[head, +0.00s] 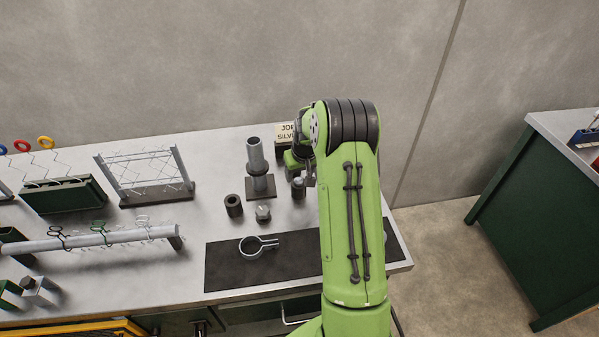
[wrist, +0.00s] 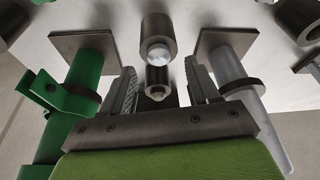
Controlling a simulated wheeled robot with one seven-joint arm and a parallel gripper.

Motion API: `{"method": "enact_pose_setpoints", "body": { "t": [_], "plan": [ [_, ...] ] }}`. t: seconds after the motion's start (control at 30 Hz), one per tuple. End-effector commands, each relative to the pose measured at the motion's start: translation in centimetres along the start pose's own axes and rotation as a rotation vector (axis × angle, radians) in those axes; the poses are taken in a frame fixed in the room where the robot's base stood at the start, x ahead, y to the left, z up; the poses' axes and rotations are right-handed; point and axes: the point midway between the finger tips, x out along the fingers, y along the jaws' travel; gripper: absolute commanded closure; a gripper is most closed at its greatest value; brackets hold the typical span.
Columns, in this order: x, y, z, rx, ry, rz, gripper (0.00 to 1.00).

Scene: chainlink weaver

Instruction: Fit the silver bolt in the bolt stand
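My gripper (wrist: 160,75) is open in the wrist view, with a visible gap on each side between its fingers and a small dark cylinder with a silver faceted end (wrist: 157,88). I cannot tell how deep this piece sits between the fingers. Just beyond it is a dark round holder with a silver round top (wrist: 158,53). In the head view, a dark cylinder with a silver top (head: 298,188) stands beside my gripper, which my arm partly hides. A silver-topped bolt-like piece (head: 263,213) and a hollow dark cylinder (head: 233,205) stand to its left. I cannot tell which is the bolt stand.
A green post (wrist: 85,85) and a grey post (wrist: 232,75) on square bases flank the fingers closely. The grey post also shows in the head view (head: 257,158). A ring with a handle (head: 252,246) lies on a dark mat (head: 225,273). A wire rack (head: 145,175) stands left.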

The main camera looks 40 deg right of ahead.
Motion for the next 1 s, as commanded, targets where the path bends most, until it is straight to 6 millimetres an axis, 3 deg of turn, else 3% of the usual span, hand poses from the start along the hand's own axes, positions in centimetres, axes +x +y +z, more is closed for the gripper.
{"method": "enact_pose_setpoints", "body": {
  "t": [0.27, 0.7, 0.83, 1.0],
  "plan": [
    [-0.8, 0.0, -0.1, 0.0, 0.002, 0.001, 0.4],
    [-12.5, 0.1, -0.1, 0.0, 0.004, 0.002, 0.4],
    [-14.8, 0.1, -0.1, 0.001, 0.001, 0.001, 0.4],
    [-15.8, 0.0, 0.0, 0.001, -0.001, 0.0, 0.4]
  ]
}}
